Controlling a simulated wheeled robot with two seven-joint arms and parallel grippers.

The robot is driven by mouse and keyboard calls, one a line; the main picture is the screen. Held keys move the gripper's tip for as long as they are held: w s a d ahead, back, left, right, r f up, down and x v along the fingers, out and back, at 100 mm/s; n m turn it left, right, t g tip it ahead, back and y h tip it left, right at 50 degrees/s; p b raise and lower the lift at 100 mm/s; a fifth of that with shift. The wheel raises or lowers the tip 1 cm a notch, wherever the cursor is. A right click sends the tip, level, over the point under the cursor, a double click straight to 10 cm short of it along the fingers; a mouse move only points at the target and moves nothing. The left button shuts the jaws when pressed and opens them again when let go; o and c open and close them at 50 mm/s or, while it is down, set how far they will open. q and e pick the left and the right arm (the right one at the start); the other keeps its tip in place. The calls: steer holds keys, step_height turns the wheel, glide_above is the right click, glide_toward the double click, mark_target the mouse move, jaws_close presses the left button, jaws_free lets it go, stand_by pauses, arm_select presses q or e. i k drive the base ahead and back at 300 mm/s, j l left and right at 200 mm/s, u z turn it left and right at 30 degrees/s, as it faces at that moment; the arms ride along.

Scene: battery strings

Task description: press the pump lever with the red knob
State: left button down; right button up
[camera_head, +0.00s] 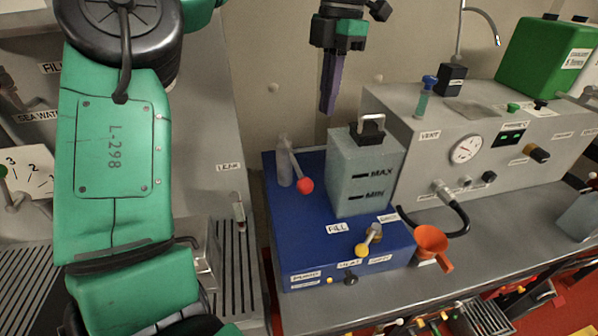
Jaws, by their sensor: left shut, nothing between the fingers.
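The pump lever is a short pale rod (295,166) with a red knob (305,185) at its lower end. It stands beside a clear cylinder (284,165) near the back left of a blue box (300,235). My left gripper (327,108) hangs pointing down at the top middle. Its purple fingers are shut and empty. In the picture its tips are above and slightly right of the red knob, apart from it. My right gripper is not in view.
A grey tank (365,175) marked MAX and MIN stands right of the lever. A yellow-knobbed lever (363,249) and orange funnel (432,243) are at the front. A grey gauge panel (480,185) stands at right. My green left arm (115,190) fills the left side.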

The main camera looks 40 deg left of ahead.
mark_target(305, 186)
steer(key=k+l, duration=1.25)
